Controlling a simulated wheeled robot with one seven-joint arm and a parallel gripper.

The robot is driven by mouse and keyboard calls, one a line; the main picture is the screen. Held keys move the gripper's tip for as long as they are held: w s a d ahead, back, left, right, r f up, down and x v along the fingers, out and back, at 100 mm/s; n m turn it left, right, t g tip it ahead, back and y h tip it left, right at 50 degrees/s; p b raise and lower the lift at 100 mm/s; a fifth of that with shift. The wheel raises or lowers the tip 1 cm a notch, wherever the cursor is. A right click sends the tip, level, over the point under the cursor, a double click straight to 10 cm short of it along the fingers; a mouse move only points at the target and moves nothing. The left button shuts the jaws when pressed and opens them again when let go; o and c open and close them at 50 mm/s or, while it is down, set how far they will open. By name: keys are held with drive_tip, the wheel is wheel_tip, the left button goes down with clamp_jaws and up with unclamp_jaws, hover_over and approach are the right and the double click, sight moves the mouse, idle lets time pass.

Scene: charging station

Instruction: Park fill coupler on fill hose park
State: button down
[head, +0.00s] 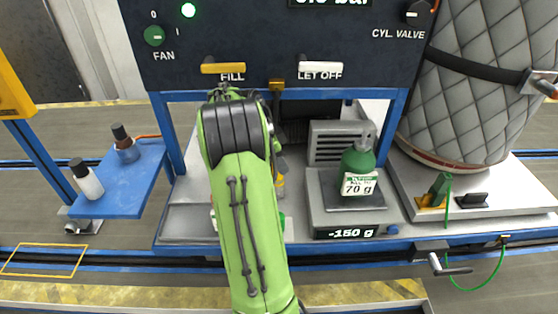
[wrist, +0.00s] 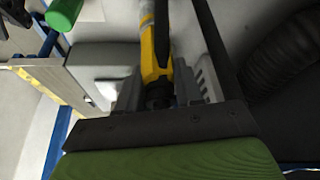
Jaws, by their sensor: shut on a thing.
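A yellow coupler with a black end (wrist: 155,55) sits between the two fingers of my gripper (wrist: 160,95) in the wrist view. My gripper is shut on it. In the head view my green arm hides the gripper, and only a bit of yellow (head: 280,181) shows beside the arm. A small orange-yellow bracket (head: 277,86) sits on the panel's lower edge between the FILL and LET OFF levers, with a dark hose below it. I cannot tell for sure whether this bracket is the fill hose park.
A green bottle (head: 359,163) stands on the scale (head: 320,212), right of my arm. A blue side shelf (head: 122,190) holds two small bottles at the left. A quilted grey cylinder (head: 475,85) stands at the right. The control panel (head: 260,45) overhangs the bench.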

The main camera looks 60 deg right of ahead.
drive_tip(key=shift+f+b, duration=1.05)
drive_tip(key=shift+f, duration=0.15)
drive_tip(key=c, duration=0.7)
unclamp_jaws()
drive_tip(key=shift+o, duration=0.2)
drive_tip(key=shift+r, duration=0.1)
drive_tip(key=p+v, duration=0.7)
drive_tip(key=v, duration=0.8)
drive_tip(key=shift+r, duration=0.3)
drive_tip(key=shift+w+a, duration=0.1)
